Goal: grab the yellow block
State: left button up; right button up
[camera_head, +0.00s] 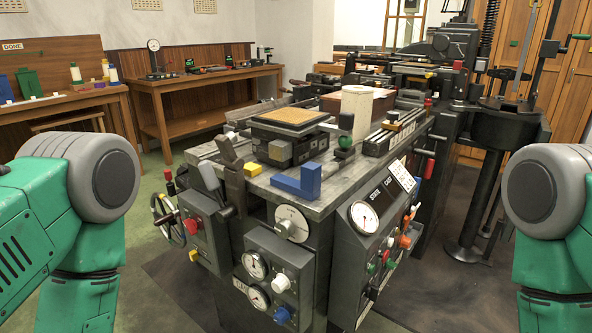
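Several small yellow pieces show, and I cannot tell which is the yellow block. One yellow piece (252,169) sits at the front left of the machine's top, beside a dark block. Another small yellow piece (393,116) is farther back on the machine, near the rail. A third yellow piece (194,255) is low on the machine's left side, by the red knob. My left arm comes in at the left edge and my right arm at the right edge, both apart from the machine. Neither gripper is in the picture.
A blue L-shaped block (290,186) lies on the machine's front edge (325,203). A cream cylinder (356,108) and an orange-topped plate (291,116) stand behind it. Dials, knobs and a handwheel (166,220) project from the machine. A workbench (70,100) stands at back left.

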aim_at(250, 169)
jog(key=j+z, duration=0.2)
jog(key=z, duration=0.2)
jog(key=j+z, duration=0.25)
jog(key=z, duration=0.2)
jog(key=j+z, duration=0.25)
jog(key=z, duration=0.15)
jog(key=j+z, duration=0.2)
jog(key=z, duration=0.25)
jog(key=j+z, duration=0.2)
jog(key=z, duration=0.2)
jog(key=k, duration=0.05)
